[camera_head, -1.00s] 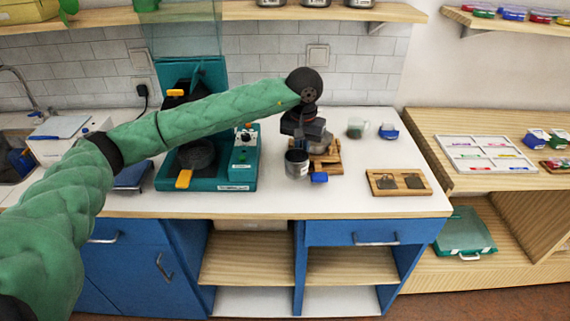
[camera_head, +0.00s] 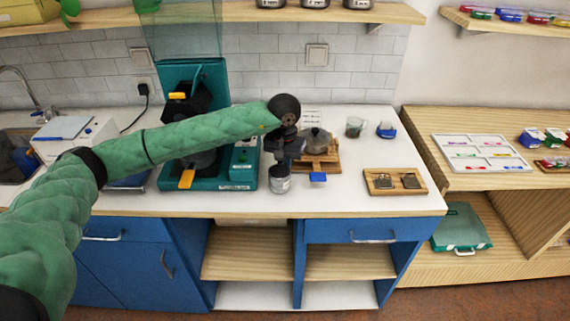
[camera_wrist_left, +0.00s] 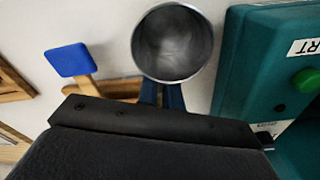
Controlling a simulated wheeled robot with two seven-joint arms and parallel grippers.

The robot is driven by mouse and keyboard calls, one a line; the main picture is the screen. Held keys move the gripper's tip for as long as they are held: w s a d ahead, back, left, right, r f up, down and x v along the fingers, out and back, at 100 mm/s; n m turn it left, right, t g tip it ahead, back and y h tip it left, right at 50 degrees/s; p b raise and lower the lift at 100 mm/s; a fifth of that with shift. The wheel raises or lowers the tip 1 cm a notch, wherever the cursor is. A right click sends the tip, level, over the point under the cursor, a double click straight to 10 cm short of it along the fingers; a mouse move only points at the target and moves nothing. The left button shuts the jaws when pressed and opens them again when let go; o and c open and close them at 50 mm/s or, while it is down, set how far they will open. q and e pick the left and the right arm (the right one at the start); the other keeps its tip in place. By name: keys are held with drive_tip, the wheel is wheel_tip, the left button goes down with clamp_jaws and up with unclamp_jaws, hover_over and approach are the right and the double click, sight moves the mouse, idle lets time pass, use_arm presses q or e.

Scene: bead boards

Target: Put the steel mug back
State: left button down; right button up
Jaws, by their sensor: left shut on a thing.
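The steel mug (camera_head: 280,182) is a small grey metal cup with a label-like pale band, at the front of the white counter, just right of the teal machine (camera_head: 222,187). My left gripper (camera_head: 280,165) is shut on it from behind. In the left wrist view, the mug (camera_wrist_left: 172,42) shows its round open mouth and grey inside, which looks empty. The blue-grey fingers of the left gripper (camera_wrist_left: 162,95) meet at the mug's near side. I cannot tell whether its base touches the counter. My right gripper is not in view.
Right of the mug is a wooden stand (camera_head: 322,160) with a blue-ended tool (camera_head: 318,178). A wooden tray (camera_head: 395,181) with two dark pieces lies farther right. A glass cup (camera_head: 354,127) and a blue item (camera_head: 386,130) stand behind. The counter between stand and tray is clear.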

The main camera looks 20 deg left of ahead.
use_arm(q)
drive_tip(key=shift+f, duration=0.3)
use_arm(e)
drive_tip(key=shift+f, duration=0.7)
use_arm(q)
drive_tip(key=shift+f, duration=0.1)
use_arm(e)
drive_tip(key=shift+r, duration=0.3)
use_arm(q)
drive_tip(key=c, duration=1.6)
unclamp_jaws()
drive_tip(key=shift+o, duration=0.2)
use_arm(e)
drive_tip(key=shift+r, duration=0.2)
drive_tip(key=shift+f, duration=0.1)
